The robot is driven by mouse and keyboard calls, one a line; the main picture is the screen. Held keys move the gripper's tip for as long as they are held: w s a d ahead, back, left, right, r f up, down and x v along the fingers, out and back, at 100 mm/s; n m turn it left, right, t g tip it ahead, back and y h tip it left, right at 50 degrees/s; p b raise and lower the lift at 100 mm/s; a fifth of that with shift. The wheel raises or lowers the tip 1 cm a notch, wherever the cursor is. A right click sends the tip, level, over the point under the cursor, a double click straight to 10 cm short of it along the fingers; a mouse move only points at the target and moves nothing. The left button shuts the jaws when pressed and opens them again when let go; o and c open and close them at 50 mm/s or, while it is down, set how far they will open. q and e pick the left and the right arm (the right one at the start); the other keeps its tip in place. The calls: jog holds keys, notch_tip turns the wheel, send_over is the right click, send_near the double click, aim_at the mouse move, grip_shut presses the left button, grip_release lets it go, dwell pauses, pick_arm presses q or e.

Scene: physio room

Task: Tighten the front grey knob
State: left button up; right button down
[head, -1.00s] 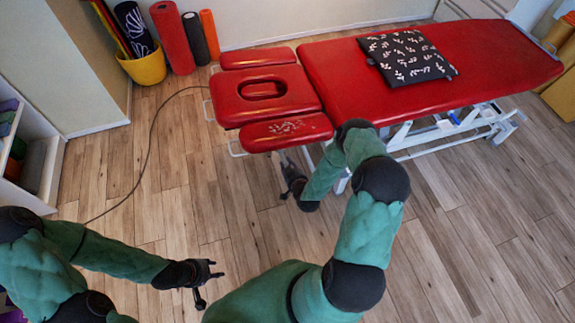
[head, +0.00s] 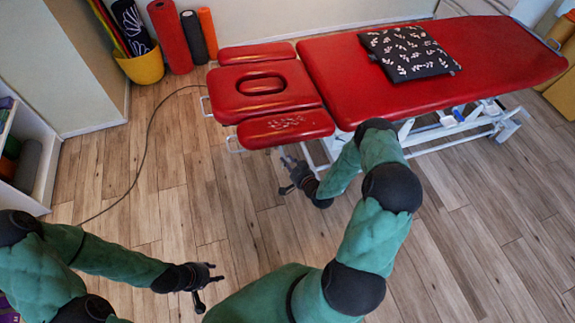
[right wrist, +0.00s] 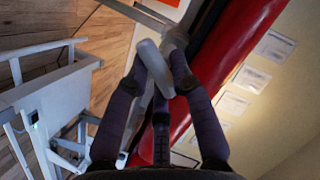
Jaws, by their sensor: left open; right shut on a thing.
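The red treatment table (head: 330,75) stands at the back, with a headrest part (head: 262,88) at its left end. My right gripper (head: 290,172) is below the near armrest pad, beside the table's frame. In the right wrist view, my right gripper (right wrist: 158,62) is shut on a light grey knob (right wrist: 152,68), which sits between the dark fingers close to the red padding. The fingers partly cover the knob, and its stem is hard to make out. In the head view the knob cannot be told apart from the gripper. My left gripper (head: 208,281) is open and empty above the floor.
A black patterned cushion (head: 408,52) lies on the table. White metal frame parts (right wrist: 45,90) show in the right wrist view. A dark cable (head: 150,135) runs over the floor. A yellow bucket (head: 142,68) and rolled mats stand at the back left.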

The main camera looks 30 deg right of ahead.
jog(key=shift+d+f+m+t+y+b, duration=0.15)
jog(key=shift+m+t+y+b, duration=0.35)
jog(key=shift+m+b, duration=0.9)
jog(key=shift+a+f+m+t+y+b, duration=0.1)
jog(key=shift+f+m+t+y+b, duration=0.15)
jog(key=shift+m+t+b, duration=1)
jog(key=shift+d+f+m+t+y+b, duration=0.1)
jog(key=shift+f+m+y+b, duration=0.2)
jog(key=shift+m+b, duration=1.15)
jog(key=shift+r+m+p, duration=0.1)
jog(key=shift+m+p, duration=0.25)
jog(key=shift+m, duration=0.25)
jog(key=c, duration=1)
grip_release()
